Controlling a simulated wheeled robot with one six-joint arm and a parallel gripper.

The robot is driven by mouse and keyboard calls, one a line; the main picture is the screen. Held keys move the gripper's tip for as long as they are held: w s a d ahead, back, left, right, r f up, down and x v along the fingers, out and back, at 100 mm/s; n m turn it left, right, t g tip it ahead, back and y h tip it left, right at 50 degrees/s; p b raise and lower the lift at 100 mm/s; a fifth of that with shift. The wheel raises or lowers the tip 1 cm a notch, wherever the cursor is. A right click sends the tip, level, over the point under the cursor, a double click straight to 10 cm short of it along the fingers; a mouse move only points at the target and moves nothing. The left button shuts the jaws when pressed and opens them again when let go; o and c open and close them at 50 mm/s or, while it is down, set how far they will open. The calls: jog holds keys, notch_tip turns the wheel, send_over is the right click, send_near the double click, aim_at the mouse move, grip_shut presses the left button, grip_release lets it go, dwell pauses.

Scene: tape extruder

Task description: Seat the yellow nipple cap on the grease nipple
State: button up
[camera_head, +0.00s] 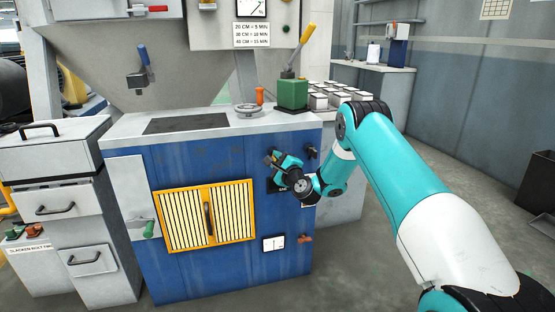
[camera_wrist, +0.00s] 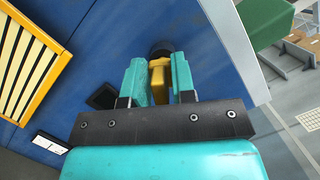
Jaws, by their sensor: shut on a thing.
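My gripper (camera_head: 275,160) is in front of the blue machine front, near its upper right part. In the wrist view my gripper (camera_wrist: 158,80) is shut on the yellow nipple cap (camera_wrist: 158,75), which sits between the two teal fingers. A dark round fitting (camera_wrist: 161,48) shows just beyond the cap, partly hidden by it. I cannot tell whether this is the grease nipple or whether the cap touches it. In the head view the cap is too small and covered to make out clearly.
The blue machine front (camera_head: 195,170) has a yellow grille (camera_head: 206,216) left of my gripper. A dark knob (camera_head: 312,152) sticks out to its right and a small gauge (camera_head: 273,243) lies below. A dark square plate (camera_wrist: 103,97) is left of the fingers. Open floor lies right.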

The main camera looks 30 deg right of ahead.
jog(key=shift+w+d+p, duration=0.2)
jog(key=shift+w+p, duration=0.45)
jog(key=shift+w, duration=0.1)
jog(key=o, duration=1)
jog(key=shift+s, duration=0.1)
jog(key=s+b, duration=0.5)
jog(key=b, duration=0.1)
jog(key=s+f+b, duration=0.1)
jog(key=s+b, duration=0.5)
jog(key=b, duration=0.1)
jog(key=s+f+b, duration=0.1)
jog(key=s+b, duration=0.5)
jog(key=b, duration=0.1)
jog(key=shift+a+f, duration=0.2)
jog(key=shift+a, duration=0.15)
